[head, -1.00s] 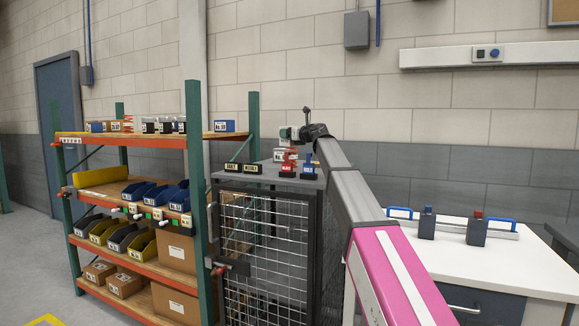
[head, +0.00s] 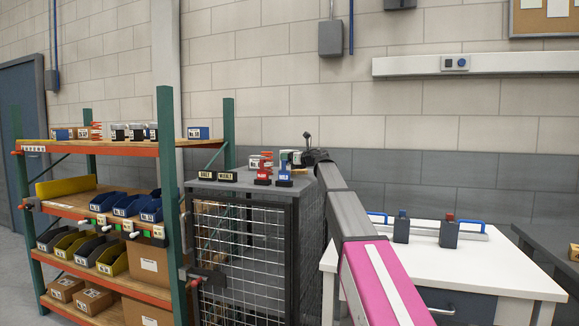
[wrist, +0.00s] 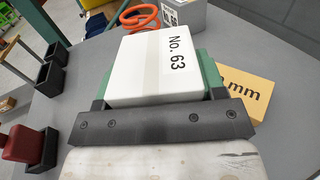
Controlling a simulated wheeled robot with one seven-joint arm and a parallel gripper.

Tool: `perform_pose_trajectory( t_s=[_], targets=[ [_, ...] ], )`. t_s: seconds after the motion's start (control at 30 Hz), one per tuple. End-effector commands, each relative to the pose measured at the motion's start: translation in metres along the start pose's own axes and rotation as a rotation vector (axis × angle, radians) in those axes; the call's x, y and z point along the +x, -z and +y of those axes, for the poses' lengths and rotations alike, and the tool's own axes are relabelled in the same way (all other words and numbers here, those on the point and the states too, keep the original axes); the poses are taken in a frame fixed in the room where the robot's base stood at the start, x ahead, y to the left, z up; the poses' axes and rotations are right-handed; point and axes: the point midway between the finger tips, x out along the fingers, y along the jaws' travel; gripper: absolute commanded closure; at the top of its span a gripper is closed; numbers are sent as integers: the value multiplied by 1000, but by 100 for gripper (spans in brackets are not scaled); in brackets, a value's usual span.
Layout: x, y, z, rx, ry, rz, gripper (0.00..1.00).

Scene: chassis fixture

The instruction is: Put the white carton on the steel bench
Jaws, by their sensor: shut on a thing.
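The white carton (wrist: 150,72), marked "No. 63", is between the jaws of my gripper (wrist: 160,82) in the wrist view. The jaws are shut on its sides, with green pads beside it. In the head view my gripper (head: 296,158) is over the back right of the wire cage cabinet's grey top (head: 240,185). The carton is small and hard to make out there. A dark grey bench (head: 548,240) shows partly at the right edge. I cannot tell surely whether it is the steel bench.
A tan box (wrist: 245,92), an orange coil (wrist: 140,18) and a grey box (wrist: 182,14) are close to the carton. Red and blue stamps stand on the cabinet. A white table (head: 480,268) with two dark holders lies between cabinet and dark bench. Shelving (head: 168,200) stands left.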

Motion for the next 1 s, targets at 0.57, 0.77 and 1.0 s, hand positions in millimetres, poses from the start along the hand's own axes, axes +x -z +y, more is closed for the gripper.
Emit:
perform_pose_trajectory(
  t_s=[0.57, 0.77, 1.0],
  targets=[
    [0, 35, 1, 0, 0, -1, 76],
    [0, 36, 1, 0, 0, 0, 11],
    [0, 35, 1, 0, 0, 0, 11]
  ],
)
